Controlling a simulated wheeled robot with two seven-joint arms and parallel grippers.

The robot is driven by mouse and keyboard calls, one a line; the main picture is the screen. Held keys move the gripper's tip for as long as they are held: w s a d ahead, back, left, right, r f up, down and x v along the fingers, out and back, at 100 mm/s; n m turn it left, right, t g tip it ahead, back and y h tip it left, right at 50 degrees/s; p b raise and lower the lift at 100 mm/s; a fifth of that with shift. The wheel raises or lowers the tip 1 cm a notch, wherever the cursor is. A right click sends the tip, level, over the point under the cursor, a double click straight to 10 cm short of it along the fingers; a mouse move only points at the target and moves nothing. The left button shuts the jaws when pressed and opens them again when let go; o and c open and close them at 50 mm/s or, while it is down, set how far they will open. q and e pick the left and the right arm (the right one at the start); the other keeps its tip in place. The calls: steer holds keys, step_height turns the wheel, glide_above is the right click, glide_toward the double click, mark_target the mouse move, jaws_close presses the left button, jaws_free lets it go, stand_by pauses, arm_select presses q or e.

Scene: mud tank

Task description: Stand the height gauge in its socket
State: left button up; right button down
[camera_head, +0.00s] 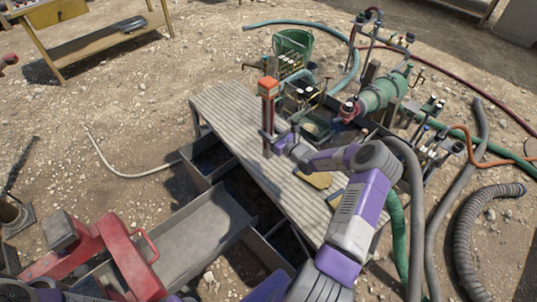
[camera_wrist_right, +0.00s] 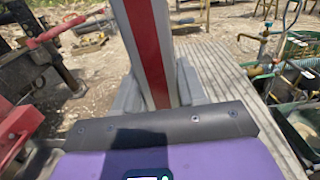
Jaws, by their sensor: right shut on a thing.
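The height gauge (camera_head: 268,108) is an upright post with an orange-red top, over the grey ribbed board (camera_head: 226,108) in the head view. In the right wrist view the gauge (camera_wrist_right: 147,45) is a pale post with a red stripe. My right gripper (camera_head: 275,143) is shut on its lower part; the fingers (camera_wrist_right: 158,92) flank it in the wrist view. The gauge's foot is partly hidden, so I cannot tell whether it touches the board or sits in anything. I cannot make out the socket. My left gripper is not in view.
A green pump with valves and pipes (camera_head: 385,92) stands behind the board at right. A green bucket (camera_head: 293,45) is beyond it. Hoses, including a ribbed one (camera_head: 465,235), lie at right. Red machinery (camera_head: 125,255) is at lower left. A yellow-framed table (camera_head: 95,42) stands upper left.

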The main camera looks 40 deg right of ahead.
steer(key=shift+f+b, duration=0.6)
steer(key=shift+f, duration=2.9)
steer(key=c, duration=0.6)
jaws_free()
steer(key=shift+f, duration=0.1)
steer(key=shift+c, duration=0.2)
